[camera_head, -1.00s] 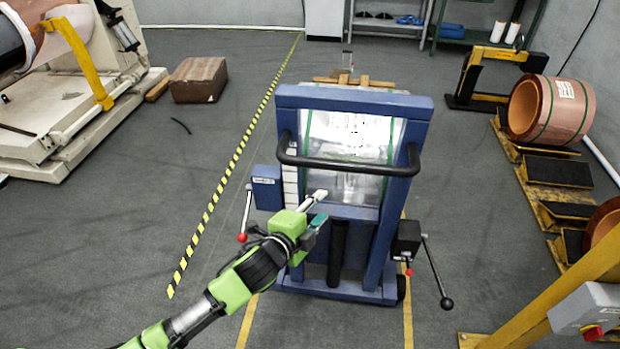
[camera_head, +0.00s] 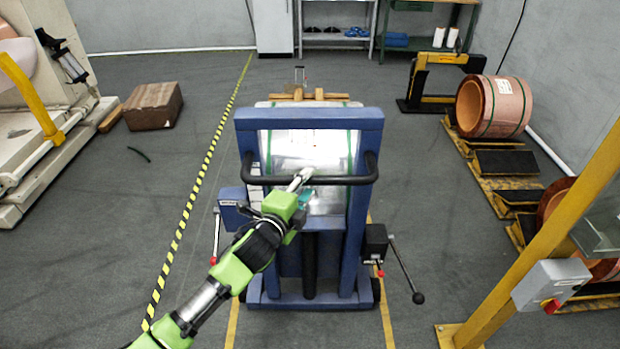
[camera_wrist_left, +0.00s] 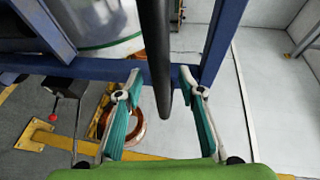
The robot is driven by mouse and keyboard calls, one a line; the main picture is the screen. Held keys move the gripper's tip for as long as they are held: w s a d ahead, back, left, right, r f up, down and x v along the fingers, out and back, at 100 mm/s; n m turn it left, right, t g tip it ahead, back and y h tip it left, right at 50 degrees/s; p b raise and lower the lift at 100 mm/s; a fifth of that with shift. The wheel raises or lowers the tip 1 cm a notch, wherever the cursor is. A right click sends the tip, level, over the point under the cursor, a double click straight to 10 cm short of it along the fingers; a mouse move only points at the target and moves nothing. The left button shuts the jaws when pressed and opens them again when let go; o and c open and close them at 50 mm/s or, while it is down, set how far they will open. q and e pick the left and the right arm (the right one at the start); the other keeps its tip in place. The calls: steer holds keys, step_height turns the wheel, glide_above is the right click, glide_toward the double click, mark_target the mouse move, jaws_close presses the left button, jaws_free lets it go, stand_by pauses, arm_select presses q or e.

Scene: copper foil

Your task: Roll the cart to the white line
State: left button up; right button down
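The cart (camera_head: 366,200) is a blue frame holding a shiny silver roll (camera_head: 310,150), upright mid-picture in the head view. A black push handle (camera_head: 330,181) runs across its near side. My left gripper (camera_head: 301,179) is at the middle of this handle in the head view. In the left wrist view my left gripper (camera_wrist_left: 159,92) has its two fingers apart. The black handle (camera_wrist_left: 155,45) shows between them, with gaps on both sides; I cannot tell how deep it sits. My right gripper is out of view. I cannot make out a clear white line on the floor.
Yellow-black tape (camera_head: 190,200) runs along the floor left of the cart. A cardboard box (camera_head: 153,106) and a large machine stand left. Copper rolls (camera_head: 493,106) on pallets and a yellow post (camera_head: 540,240) are on the right. Shelves (camera_head: 337,38) stand at the back. Floor beside the cart is clear.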

arm_select(q)
steer(key=shift+x, duration=1.45)
jaws_close()
steer(key=shift+f, duration=0.1)
